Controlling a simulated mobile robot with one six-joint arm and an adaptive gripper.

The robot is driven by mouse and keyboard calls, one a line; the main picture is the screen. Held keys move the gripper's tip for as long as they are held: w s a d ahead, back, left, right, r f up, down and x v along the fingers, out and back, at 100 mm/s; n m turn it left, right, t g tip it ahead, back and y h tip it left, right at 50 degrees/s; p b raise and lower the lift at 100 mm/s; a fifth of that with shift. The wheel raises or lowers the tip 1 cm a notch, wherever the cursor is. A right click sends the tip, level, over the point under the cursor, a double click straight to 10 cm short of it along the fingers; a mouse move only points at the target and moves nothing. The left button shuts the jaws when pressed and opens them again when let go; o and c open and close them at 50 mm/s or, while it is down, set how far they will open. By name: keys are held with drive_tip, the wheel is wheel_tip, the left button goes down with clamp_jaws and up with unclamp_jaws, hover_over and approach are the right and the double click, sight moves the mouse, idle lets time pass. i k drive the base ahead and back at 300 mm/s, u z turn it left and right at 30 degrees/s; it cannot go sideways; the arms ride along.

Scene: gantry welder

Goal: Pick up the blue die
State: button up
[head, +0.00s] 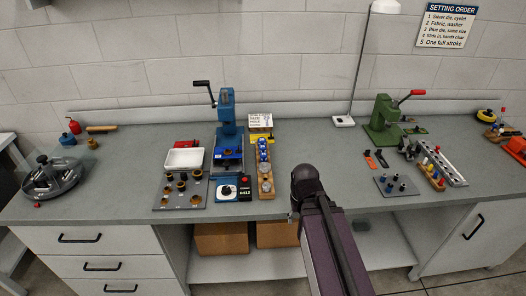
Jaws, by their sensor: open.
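A narrow wooden rack (266,194) stands on the bench right of the blue press. Several small blue pieces (263,150) sit in its back half, with silver round pieces (265,170) in front of them. These blue pieces look like dies, but they are too small to tell apart or read a size. My arm rises from the bottom of the head view, and its dark upper end is to the right of the rack's front end. I cannot make out my gripper's fingers in this view.
The blue lever press (228,117) stands left of the rack. A white tray (184,158), a plate of bronze-coloured parts (166,201) and a blue-and-white device (228,192) are nearby. A green press (382,115) stands right. Bench (335,165) between is clear.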

sight(262, 148)
drive_tip(key=k, duration=1.3)
drive_tip(key=u, duration=0.35)
drive_tip(key=i, duration=1.85)
drive_tip(key=z, duration=0.4)
